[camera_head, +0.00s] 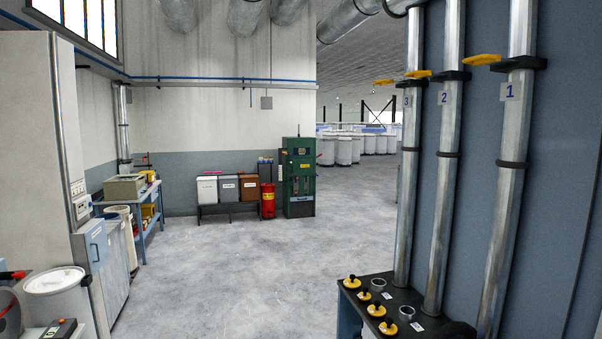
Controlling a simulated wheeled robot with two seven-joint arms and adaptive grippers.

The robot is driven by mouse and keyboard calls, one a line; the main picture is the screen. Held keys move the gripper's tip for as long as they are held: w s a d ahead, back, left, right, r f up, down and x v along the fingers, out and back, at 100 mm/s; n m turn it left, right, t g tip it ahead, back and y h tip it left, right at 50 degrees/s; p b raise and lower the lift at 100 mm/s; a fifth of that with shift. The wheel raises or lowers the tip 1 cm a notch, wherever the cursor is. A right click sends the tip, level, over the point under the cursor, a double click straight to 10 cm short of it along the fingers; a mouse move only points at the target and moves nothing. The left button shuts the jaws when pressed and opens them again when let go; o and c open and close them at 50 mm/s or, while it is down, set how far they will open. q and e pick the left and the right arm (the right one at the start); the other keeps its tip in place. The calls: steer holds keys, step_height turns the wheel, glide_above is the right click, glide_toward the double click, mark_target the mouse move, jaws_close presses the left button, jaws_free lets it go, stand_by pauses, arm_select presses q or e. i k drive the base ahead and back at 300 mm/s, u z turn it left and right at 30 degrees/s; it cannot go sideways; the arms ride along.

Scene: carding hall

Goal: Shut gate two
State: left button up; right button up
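Three grey metal pipes run up the blue wall at the right, with number plates 3, 2 and 1 from left to right. The middle pipe (447,130) bears plate 2 (443,98). Its gate is a dark collar (450,76) with a yellow handle (418,74) sticking out to the left. The gate on pipe 1 has a yellow handle (482,60), and the gate on pipe 3 has a yellow handle (383,82); both also point left. I cannot tell from here how far any gate's slide is in. Neither of my grippers is in view.
A dark-topped bench (388,309) with several yellow-and-black knobs stands under the pipes. A white cabinet (35,150), a lidded tub (55,283) and a blue table (150,218) line the left. A green machine (298,178) stands at the back. The middle floor is clear.

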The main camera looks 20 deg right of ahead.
mark_target(428, 73)
steer(key=z, duration=0.4)
steer(key=i, duration=1.1)
steer(key=z, duration=1.65)
steer(key=i, duration=0.8)
steer(key=z, duration=0.75)
